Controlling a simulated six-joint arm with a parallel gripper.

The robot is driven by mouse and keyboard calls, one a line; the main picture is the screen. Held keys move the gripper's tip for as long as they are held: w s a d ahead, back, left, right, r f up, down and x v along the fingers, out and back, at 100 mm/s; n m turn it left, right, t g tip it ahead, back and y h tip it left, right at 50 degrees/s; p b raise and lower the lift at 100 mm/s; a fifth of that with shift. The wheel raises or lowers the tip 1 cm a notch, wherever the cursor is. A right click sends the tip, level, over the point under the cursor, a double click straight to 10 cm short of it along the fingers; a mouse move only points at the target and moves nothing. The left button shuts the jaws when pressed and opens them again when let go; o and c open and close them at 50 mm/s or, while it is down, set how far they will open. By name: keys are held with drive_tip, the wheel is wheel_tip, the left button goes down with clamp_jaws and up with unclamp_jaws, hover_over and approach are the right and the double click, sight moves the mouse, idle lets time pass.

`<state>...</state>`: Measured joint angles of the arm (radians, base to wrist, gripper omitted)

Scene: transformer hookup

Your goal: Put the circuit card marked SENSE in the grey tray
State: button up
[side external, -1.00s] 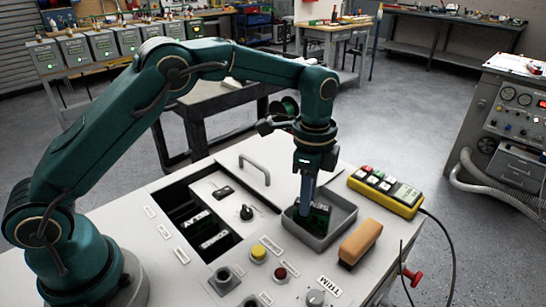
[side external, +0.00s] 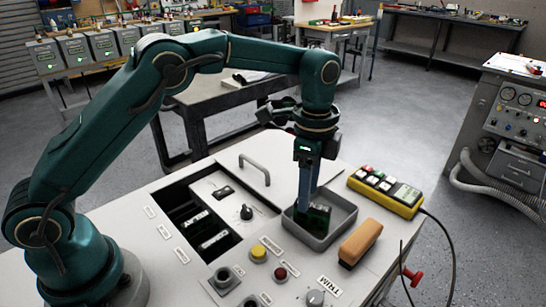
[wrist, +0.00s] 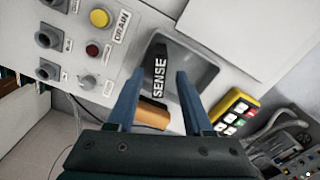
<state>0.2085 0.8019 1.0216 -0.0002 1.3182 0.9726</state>
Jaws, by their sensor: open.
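The circuit card marked SENSE (wrist: 159,75) is in the grey tray (wrist: 203,75), its label readable between my fingers in the wrist view. In the side view the card (side external: 318,216) shows dark green in the tray (side external: 345,224), partly hidden by my gripper. My gripper (side external: 304,208) points down over the tray beside the card. In the wrist view its blue fingers (wrist: 158,84) are spread, with a gap to either side of the card.
An open slot bay (side external: 203,228) with other cards lies left of the tray. A yellow pendant (side external: 385,192) and an orange-brown block (side external: 360,242) lie close to the tray's right side. A lid with a handle (side external: 255,170) is behind, and knobs and buttons (side external: 258,253) are in front.

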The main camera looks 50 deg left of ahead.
wheel_tip(320, 180, up, 5)
drive_tip(key=shift+f, duration=0.1)
drive_tip(key=shift+s+a+r, duration=0.15)
drive_tip(key=shift+r, duration=0.45)
drive_tip(key=s+a+r+n+t, duration=0.3)
drive_tip(key=s+a+r+n, duration=0.2)
drive_tip(key=s+r+n, duration=0.25)
drive_tip(key=s+a+f+n+t, duration=0.1)
drive_tip(key=s+f+n, duration=0.1)
drive_tip(key=s, duration=0.4)
drive_tip(key=s+a+f+n+t, duration=0.1)
drive_tip(key=s+f+n, duration=0.2)
drive_tip(key=s, duration=0.3)
drive_tip(key=shift+a+f+n+t, duration=0.2)
drive_tip(key=shift+n+t, duration=0.1)
drive_tip(key=shift+n, duration=0.25)
